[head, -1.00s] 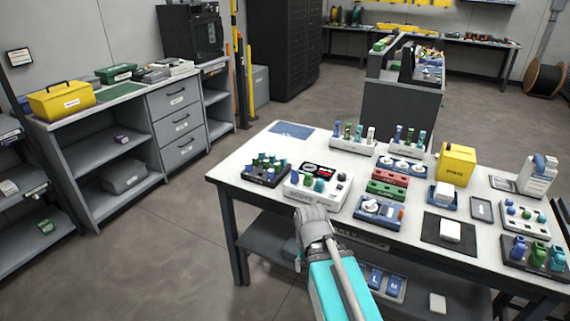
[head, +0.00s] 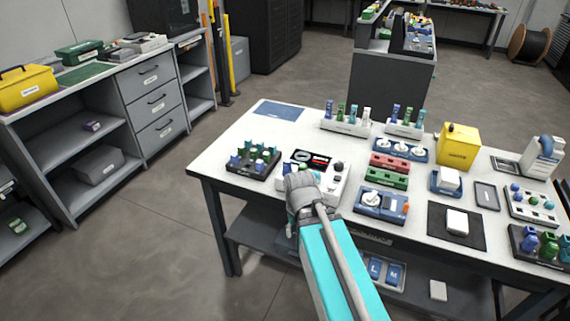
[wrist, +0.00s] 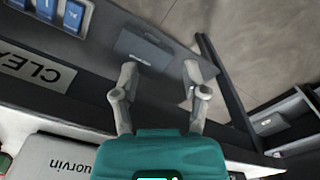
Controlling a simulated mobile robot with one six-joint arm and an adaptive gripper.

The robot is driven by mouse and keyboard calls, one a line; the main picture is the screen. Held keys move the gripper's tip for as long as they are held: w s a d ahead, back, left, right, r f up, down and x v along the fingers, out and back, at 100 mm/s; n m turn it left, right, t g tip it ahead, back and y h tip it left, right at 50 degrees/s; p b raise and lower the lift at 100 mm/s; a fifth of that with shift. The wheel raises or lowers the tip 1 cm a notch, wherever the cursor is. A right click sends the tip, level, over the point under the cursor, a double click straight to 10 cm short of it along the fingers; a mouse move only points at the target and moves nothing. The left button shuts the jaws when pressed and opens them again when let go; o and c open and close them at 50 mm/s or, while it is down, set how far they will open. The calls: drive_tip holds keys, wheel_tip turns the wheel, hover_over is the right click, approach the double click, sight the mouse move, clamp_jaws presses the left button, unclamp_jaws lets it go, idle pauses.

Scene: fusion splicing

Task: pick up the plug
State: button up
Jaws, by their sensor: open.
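No single plug stands out. Small blue, green, teal and white plug-like pieces stand in a black tray (head: 253,171), in pale racks (head: 345,126) at the back and in a dark holder (head: 540,246) at the right. I cannot tell which is the plug. My gripper (wrist: 160,72) is open and empty, its two fingers apart in the wrist view. In the head view it is hidden behind my wrist, which covers part of a white splicer-like device (head: 333,184). In the wrist view that device (wrist: 62,158) is at the lower left, with the table's front edge and shelf beyond.
The white table (head: 225,155) is crowded from its middle to the right. A yellow container (head: 458,147) and a white bottle (head: 541,158) stand at the back right. A blue mat (head: 279,111) lies at the back left. Blue bins (wrist: 62,13) sit on the lower shelf.

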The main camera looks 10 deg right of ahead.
drive_tip(key=shift+o, duration=1)
drive_tip(key=shift+r, duration=0.1)
wheel_tip(320, 180, up, 26)
drive_tip(key=n+p, duration=1.1)
drive_tip(key=p, duration=1.6)
hover_over(287, 160)
drive_tip(key=shift+w+a+r, duration=0.1)
drive_tip(key=shift+w+r, duration=0.05)
drive_tip(key=shift+b, duration=0.3)
wheel_tip(287, 160, down, 9)
drive_tip(key=b, duration=0.8)
drive_tip(key=shift+r+b, duration=0.15)
drive_tip(key=shift+b, duration=0.15)
drive_tip(key=shift+f+b, duration=2.6)
